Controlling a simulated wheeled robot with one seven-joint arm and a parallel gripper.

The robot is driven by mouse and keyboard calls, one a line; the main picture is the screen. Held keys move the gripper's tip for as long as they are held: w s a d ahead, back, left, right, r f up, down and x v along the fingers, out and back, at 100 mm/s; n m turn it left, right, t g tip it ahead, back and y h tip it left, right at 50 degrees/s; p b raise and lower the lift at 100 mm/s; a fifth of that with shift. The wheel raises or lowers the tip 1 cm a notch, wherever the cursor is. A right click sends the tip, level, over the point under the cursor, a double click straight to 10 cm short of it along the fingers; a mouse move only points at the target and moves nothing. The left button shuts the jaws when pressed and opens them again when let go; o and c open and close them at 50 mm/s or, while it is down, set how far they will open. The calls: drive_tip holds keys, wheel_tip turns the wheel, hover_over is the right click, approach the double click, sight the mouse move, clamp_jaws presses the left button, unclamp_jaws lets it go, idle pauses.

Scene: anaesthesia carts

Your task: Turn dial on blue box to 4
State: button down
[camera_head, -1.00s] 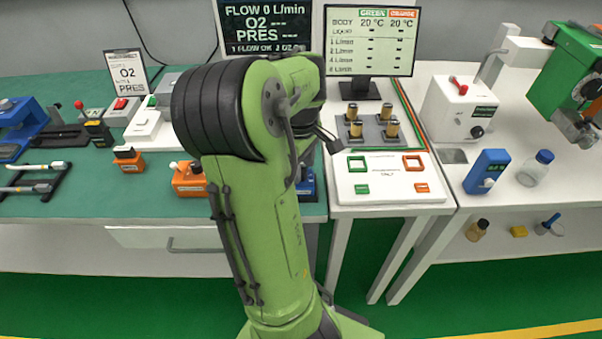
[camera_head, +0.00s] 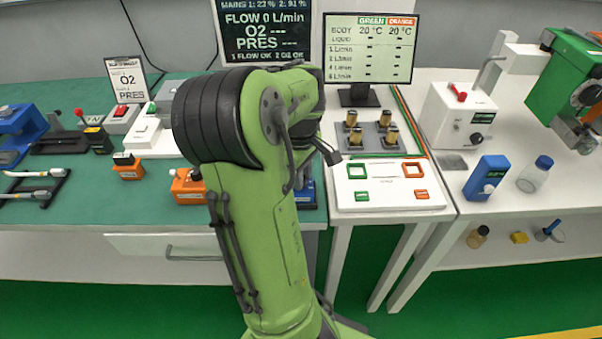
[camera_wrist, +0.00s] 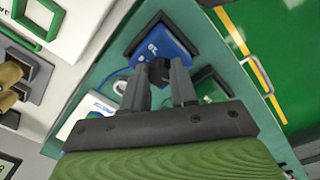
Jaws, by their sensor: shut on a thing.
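The blue box (camera_wrist: 166,44) stands on a dark base in the wrist view, with white markings on its face. Its black dial (camera_wrist: 158,71) sits between the fingertips of my gripper (camera_wrist: 159,66). The fingers are closed on the dial from both sides and partly hide it. The dial's pointer and setting cannot be read. In the head view only a blue edge of this box (camera_head: 306,194) shows beside my green arm, which hides my gripper and the dial there.
An orange box (camera_head: 188,186) stands left of my arm. A white panel with green and orange frames (camera_head: 388,184) lies to the right.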

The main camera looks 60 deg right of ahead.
drive_tip(key=m+p, duration=0.1)
drive_tip(key=m, duration=0.3)
drive_tip(key=shift+r+p, duration=0.1)
drive_tip(key=shift+p, duration=0.3)
drive_tip(key=m+p, duration=0.1)
drive_tip(key=m, duration=0.3)
drive_tip(key=shift+m, duration=0.4)
drive_tip(key=m+p, duration=0.1)
drive_tip(key=m, duration=0.3)
drive_tip(key=shift+p, duration=0.3)
drive_tip(key=m, duration=0.4)
drive_tip(key=shift+m+p, duration=0.3)
drive_tip(key=shift+p, duration=0.1)
drive_tip(key=c, duration=0.9)
unclamp_jaws()
drive_tip(key=shift+w, duration=0.1)
